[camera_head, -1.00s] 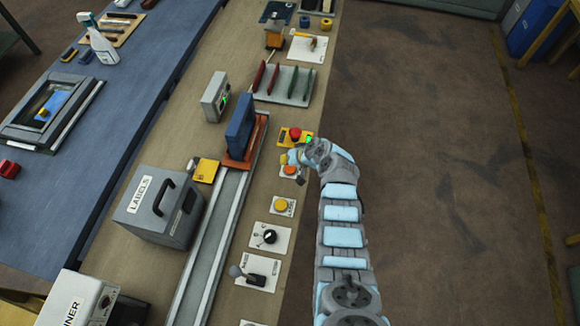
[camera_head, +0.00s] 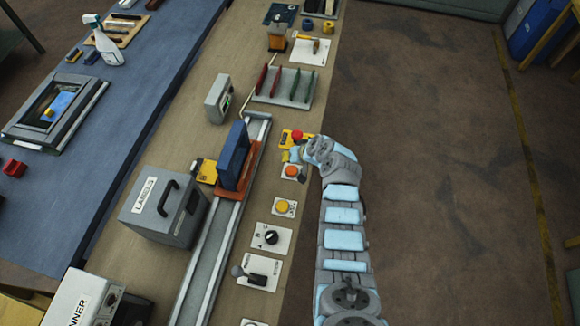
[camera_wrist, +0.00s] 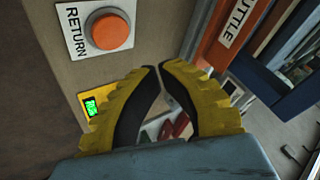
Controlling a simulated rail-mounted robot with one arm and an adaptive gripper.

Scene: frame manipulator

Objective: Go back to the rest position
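My gripper (camera_wrist: 162,70) has yellow ribbed fingers with black inner pads. Its fingertips meet or almost meet, and I see nothing held between them. In the head view my gripper (camera_head: 291,156) is over the bench's right edge, beside the orange RETURN button (camera_head: 292,172). In the wrist view the RETURN button (camera_wrist: 110,30) is up and left of the fingertips, apart from them. My arm reaches in from the bottom of the head view, over the floor beside the bench.
An orange shuttle (camera_head: 222,188) carrying a blue block (camera_head: 233,155) sits on the rail (camera_head: 205,262). A red button (camera_head: 297,135) is just beyond my gripper. A yellow button (camera_head: 283,207), knob (camera_head: 271,237) and lever (camera_head: 256,279) line the near edge. The floor (camera_head: 440,150) to the right is clear.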

